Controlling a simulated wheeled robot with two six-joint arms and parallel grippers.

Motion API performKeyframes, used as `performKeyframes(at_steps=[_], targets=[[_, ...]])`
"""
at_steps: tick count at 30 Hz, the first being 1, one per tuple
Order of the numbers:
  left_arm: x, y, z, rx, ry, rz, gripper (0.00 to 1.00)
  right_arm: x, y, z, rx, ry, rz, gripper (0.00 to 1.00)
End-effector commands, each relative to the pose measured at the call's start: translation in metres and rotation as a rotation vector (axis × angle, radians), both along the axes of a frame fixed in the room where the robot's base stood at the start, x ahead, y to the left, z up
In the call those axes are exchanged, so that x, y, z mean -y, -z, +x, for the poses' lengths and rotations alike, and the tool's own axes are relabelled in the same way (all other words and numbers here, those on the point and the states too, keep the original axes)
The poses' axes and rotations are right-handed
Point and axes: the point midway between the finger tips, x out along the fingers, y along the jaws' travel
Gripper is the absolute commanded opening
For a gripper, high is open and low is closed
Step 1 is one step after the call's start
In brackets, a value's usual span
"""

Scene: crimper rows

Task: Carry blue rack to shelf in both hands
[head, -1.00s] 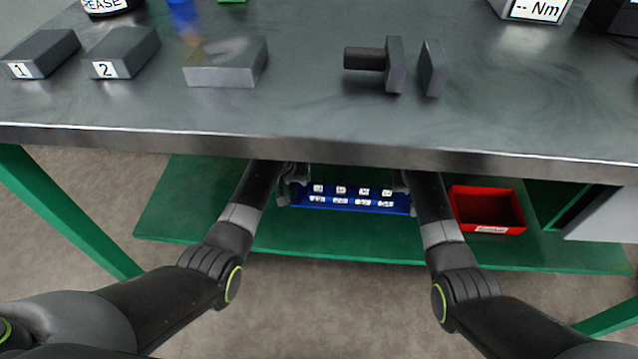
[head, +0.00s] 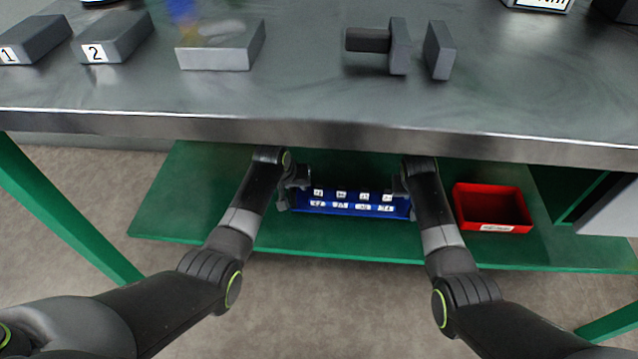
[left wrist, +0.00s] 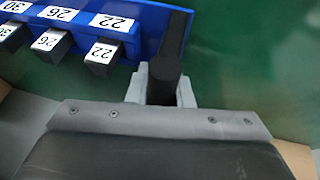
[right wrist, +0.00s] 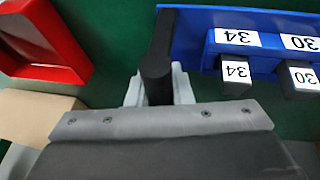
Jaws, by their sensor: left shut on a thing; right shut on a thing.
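The blue rack (head: 352,210) is under the bench top, over the green shelf (head: 210,190), with white number labels facing up. My left gripper (head: 288,198) is shut on the dark handle at its left end. My right gripper (head: 405,190) is shut on the handle at its right end. The left wrist view shows the rack (left wrist: 145,22) with labels 22, 26 and 30 and dark blocks in it. The right wrist view shows the rack (right wrist: 200,30) with labels 34 and 30. I cannot tell whether the rack touches the shelf.
A red bin (head: 490,208) stands on the shelf just right of my right arm. The bench top (head: 300,105) overhangs the shelf, with its front edge above both forearms. Grey blocks (head: 220,48) lie on top. The shelf is clear left of the rack.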

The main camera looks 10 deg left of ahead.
Motion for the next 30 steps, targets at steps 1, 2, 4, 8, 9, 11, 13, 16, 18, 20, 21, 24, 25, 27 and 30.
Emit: performKeyframes(at_steps=[1,2,4,8,9,11,13,16,18,20,21,24,25,27,30], targets=[[0.001,0.0,0.002,0.008,0.001,-0.001,0.0,0.0,0.0,0.002,0.008,-0.001,-0.001,0.0],[0.0,0.001,0.002,0.008,0.001,-0.001,0.0,0.0,0.001,0.002,0.008,-0.001,-0.001,0.0],[0.0,0.004,0.002,0.008,0.001,-0.001,0.0,0.0,0.004,0.002,0.008,-0.001,-0.001,0.0],[0.001,0.008,0.002,0.008,0.001,-0.001,0.0,0.0,0.009,0.002,0.008,-0.001,-0.001,0.0],[0.001,0.01,0.002,0.008,0.001,-0.001,0.0,0.0,0.01,0.002,0.008,-0.001,-0.001,0.0],[0.001,0.012,0.002,0.008,0.001,-0.001,0.0,0.0,0.012,0.002,0.008,-0.001,-0.001,0.0],[0.0,0.014,0.0,0.0,0.0,0.0,0.28,0.0,0.014,0.0,0.0,0.0,0.0,0.28],[0.0,0.014,0.0,0.0,0.0,0.0,0.41,0.0,0.014,0.0,0.0,0.0,0.0,0.41],[0.0,0.014,0.0,0.0,0.0,0.0,0.41,0.0,0.014,0.0,0.0,0.0,0.0,0.41],[0.0,0.014,0.0,0.0,0.0,0.0,0.41,0.0,0.014,0.0,0.0,0.0,0.0,0.41],[0.0,0.014,0.0,0.0,0.0,0.0,0.41,0.0,0.014,0.0,0.0,0.0,0.0,0.41],[0.0,0.013,0.0,0.0,0.0,0.0,0.41,0.0,0.014,0.0,0.0,0.0,0.0,0.41],[0.0,0.013,0.0,0.0,0.0,0.0,0.41,0.0,0.014,0.0,0.0,0.0,0.0,0.41],[0.0,0.012,-0.001,0.001,0.0,0.0,0.41,0.0,0.014,0.0,0.0,0.0,0.0,0.41],[-0.002,0.006,-0.003,0.002,0.0,0.0,0.41,0.0,0.014,0.0,0.0,0.0,0.0,0.41]])
